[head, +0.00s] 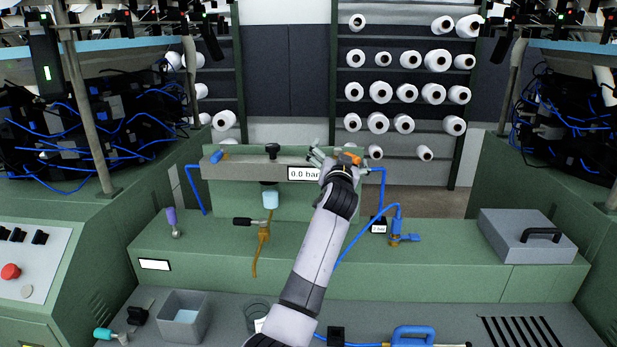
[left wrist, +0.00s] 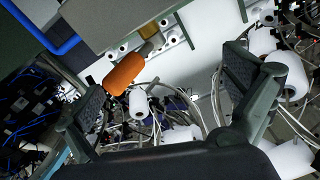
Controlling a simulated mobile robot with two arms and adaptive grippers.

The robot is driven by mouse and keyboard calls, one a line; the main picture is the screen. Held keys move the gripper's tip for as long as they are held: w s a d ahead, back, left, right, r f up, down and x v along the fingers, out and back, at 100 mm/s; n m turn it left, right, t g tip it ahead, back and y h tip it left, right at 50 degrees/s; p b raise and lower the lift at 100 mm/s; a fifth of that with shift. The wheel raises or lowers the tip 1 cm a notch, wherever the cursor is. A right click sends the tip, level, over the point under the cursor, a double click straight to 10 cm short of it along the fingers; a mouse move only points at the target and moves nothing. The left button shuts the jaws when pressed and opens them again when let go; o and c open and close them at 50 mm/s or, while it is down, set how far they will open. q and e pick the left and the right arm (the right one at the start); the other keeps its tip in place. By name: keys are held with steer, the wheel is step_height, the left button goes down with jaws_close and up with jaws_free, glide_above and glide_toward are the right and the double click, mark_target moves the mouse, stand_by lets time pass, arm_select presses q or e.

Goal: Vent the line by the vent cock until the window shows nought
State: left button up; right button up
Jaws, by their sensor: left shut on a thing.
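The window (head: 303,174) on the grey bar shows 0.0 bar. An orange cock handle (head: 350,158), which looks like the vent cock, is at the bar's right end. My left gripper (head: 334,157) is at this handle, its arm rising from the bottom middle. In the left wrist view the orange handle (left wrist: 125,73) lies between the fingers of my left gripper (left wrist: 165,100), closer to the left finger. The cock's body is partly hidden in the head view. My right gripper is not in view.
A blue-handled cock (head: 217,156) and a black knob (head: 272,150) sit on the grey bar (head: 240,171). A brass cock with a black lever (head: 250,221) stands below. A blue-handled brass valve (head: 400,237) and a lidded grey box (head: 527,236) are to the right.

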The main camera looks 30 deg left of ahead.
arm_select(q)
steer(key=shift+g, duration=0.3)
steer(key=f, duration=0.1)
steer(key=a+f, duration=0.1)
steer(key=a+f+b, duration=0.1)
steer(key=shift+s+f, duration=0.25)
steer(key=shift+f, duration=0.1)
steer(key=a+f+b, duration=0.1)
steer(key=w+a+f, duration=0.1)
steer(key=f, duration=0.1)
steer(key=shift+a+b, duration=0.1)
steer(key=shift+b, duration=0.25)
steer(key=c, duration=0.5)
steer(key=shift+s+d+f, duration=0.1)
steer(key=shift+s+d, duration=0.1)
steer(key=shift+d, duration=0.05)
steer(key=shift+c, duration=1.4)
steer(key=shift+d+b, duration=0.3)
steer(key=shift+d, duration=0.1)
steer(key=c, duration=0.4)
steer(key=shift+o, duration=0.2)
steer(key=shift+r, duration=0.2)
steer(key=shift+c, duration=0.3)
steer(key=shift+r, duration=0.15)
steer(key=shift+s+d, duration=0.1)
